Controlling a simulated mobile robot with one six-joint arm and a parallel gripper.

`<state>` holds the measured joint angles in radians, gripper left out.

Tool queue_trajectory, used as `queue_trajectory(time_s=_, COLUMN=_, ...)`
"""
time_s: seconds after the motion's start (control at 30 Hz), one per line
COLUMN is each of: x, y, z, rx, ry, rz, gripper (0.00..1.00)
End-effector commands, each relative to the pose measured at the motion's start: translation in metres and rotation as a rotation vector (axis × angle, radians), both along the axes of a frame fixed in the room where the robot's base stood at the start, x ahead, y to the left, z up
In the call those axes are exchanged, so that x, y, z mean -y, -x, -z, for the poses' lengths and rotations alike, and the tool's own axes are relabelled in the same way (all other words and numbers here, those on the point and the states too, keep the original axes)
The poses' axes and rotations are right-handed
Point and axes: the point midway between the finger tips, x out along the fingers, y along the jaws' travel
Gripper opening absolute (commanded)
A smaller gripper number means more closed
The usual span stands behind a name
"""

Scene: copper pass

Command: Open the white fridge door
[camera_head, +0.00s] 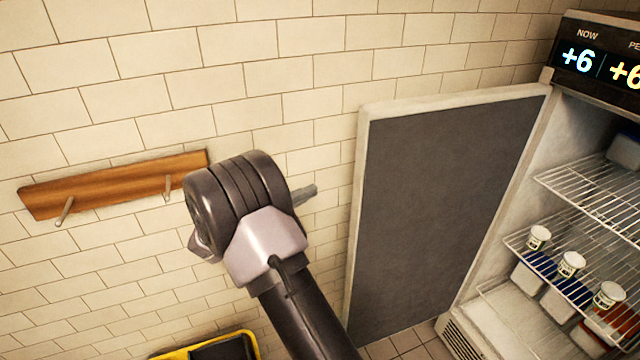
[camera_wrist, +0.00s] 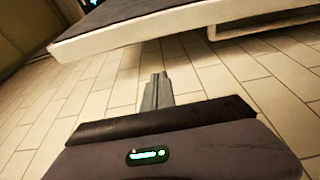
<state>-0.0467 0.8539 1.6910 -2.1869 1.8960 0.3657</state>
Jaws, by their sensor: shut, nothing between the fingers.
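The white fridge door (camera_head: 440,200) stands swung wide open in the head view, its dark grey inner panel facing me and its pale edge toward the left. It is hinged at the fridge (camera_head: 550,130) on the right. My gripper (camera_head: 306,194) is left of the door's free edge, apart from it in the picture and partly hidden behind my wrist. In the wrist view my gripper (camera_wrist: 157,85) has its fingers together and empty, with tiled floor beyond. A pale-edged slab, likely the door (camera_wrist: 140,35), crosses the top of that view.
Inside the fridge are wire shelves (camera_head: 590,195) with several white tubs (camera_head: 571,264) and containers. A wooden peg rail (camera_head: 115,183) hangs on the tiled wall at the left. A yellow-rimmed bin (camera_head: 250,340) is at the bottom.

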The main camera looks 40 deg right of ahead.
Motion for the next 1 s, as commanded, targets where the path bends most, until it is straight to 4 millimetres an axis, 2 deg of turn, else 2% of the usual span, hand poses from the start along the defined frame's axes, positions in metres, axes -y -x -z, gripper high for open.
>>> queue_trajectory(time_s=0.07, x=0.004, y=-0.004, z=-0.001, rx=0.000, ry=0.007, rz=-0.012, gripper=0.00)
queue_trajectory(time_s=0.17, x=0.020, y=-0.003, z=-0.001, rx=0.001, ry=0.006, rz=-0.008, gripper=0.00)
queue_trajectory(time_s=0.53, x=0.101, y=-0.008, z=0.000, rx=0.002, ry=0.005, rz=-0.004, gripper=0.00)
queue_trajectory(time_s=0.77, x=0.090, y=0.024, z=-0.001, rx=-0.001, ry=0.004, rz=-0.009, gripper=0.00)
queue_trajectory(time_s=1.0, x=0.088, y=0.031, z=0.000, rx=0.000, ry=0.005, rz=-0.007, gripper=0.00)
